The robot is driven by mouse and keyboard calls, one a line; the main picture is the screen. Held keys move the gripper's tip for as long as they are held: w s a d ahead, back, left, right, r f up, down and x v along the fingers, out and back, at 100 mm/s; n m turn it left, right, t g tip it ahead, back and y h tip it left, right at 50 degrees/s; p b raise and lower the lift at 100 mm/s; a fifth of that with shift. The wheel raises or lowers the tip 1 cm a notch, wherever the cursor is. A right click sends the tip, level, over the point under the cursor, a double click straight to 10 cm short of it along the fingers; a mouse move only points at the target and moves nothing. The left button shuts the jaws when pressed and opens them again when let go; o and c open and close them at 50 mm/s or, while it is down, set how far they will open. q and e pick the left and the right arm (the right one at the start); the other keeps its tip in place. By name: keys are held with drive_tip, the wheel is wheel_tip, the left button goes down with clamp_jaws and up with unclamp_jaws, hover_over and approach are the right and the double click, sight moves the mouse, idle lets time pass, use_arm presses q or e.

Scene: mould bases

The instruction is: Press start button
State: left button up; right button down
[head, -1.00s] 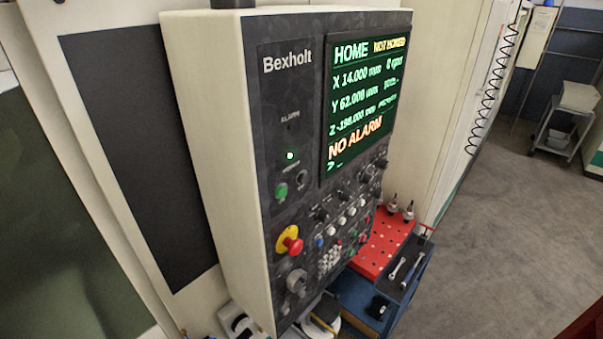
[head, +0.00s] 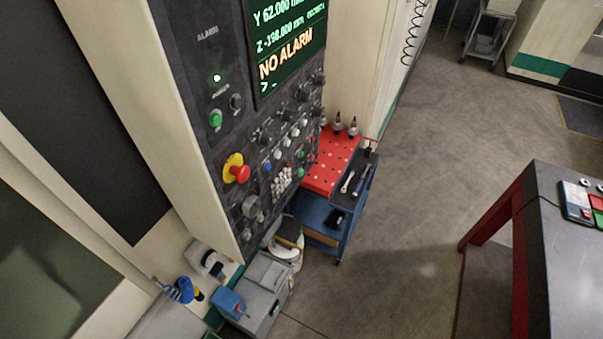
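The machine's control panel (head: 245,140) stands upright at upper left in the head view. A green button (head: 215,119) sits on its left part, below a lit green lamp (head: 217,78). A red emergency knob on a yellow ring (head: 236,172) is lower down. A cluster of small coloured buttons (head: 285,165) lies to its right, with a green one (head: 300,154) among them. The labels are too small to tell which button is start. The screen (head: 287,45) shows "NO ALARM"; its top is cut off. Neither of my grippers is in view.
A blue tool cart (head: 318,212) with a red perforated top (head: 332,172) and wrenches stands right of the panel. A grey box (head: 262,290) is below it. A dark table with red legs (head: 560,235) stands at right. The floor (head: 425,170) between is clear.

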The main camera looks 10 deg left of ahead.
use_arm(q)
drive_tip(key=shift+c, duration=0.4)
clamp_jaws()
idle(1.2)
